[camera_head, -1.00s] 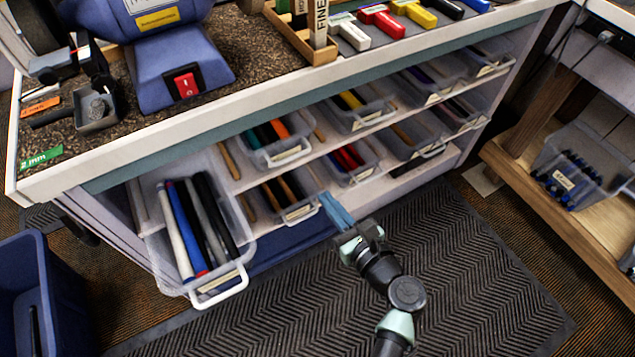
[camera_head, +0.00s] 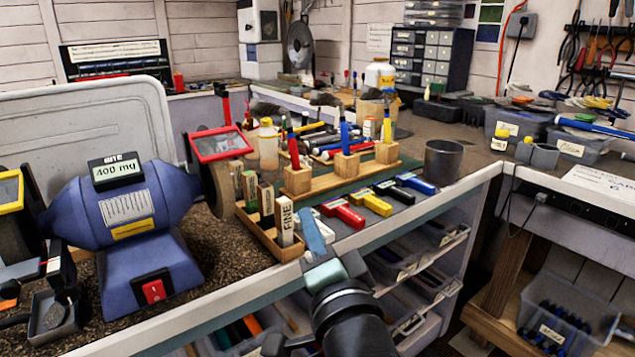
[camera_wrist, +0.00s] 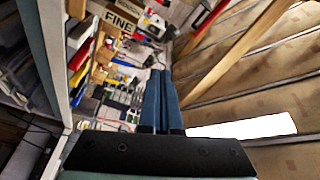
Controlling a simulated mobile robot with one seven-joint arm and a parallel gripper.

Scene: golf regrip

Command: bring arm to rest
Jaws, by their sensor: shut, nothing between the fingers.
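My gripper (camera_head: 308,222) has blue fingers, and they are closed together with nothing between them. In the head view it is raised in front of the workbench's front edge (camera_head: 235,312), pointing up and slightly left. Its fingertips overlap the bench top near the block marked FINE (camera_head: 285,226) in the picture; I cannot tell the exact gap. In the wrist view the two fingers (camera_wrist: 160,74) lie side by side, pointing away from the camera, with bench items beyond and to the left.
A blue bench grinder (camera_head: 130,215) stands on the left of the bench. Red (camera_head: 342,213), yellow (camera_head: 371,203), black and blue T-shaped pieces lie right of the gripper. Wooden blocks (camera_head: 345,165) hold upright tools behind. A clear bin (camera_head: 565,325) sits on the lower shelf at right.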

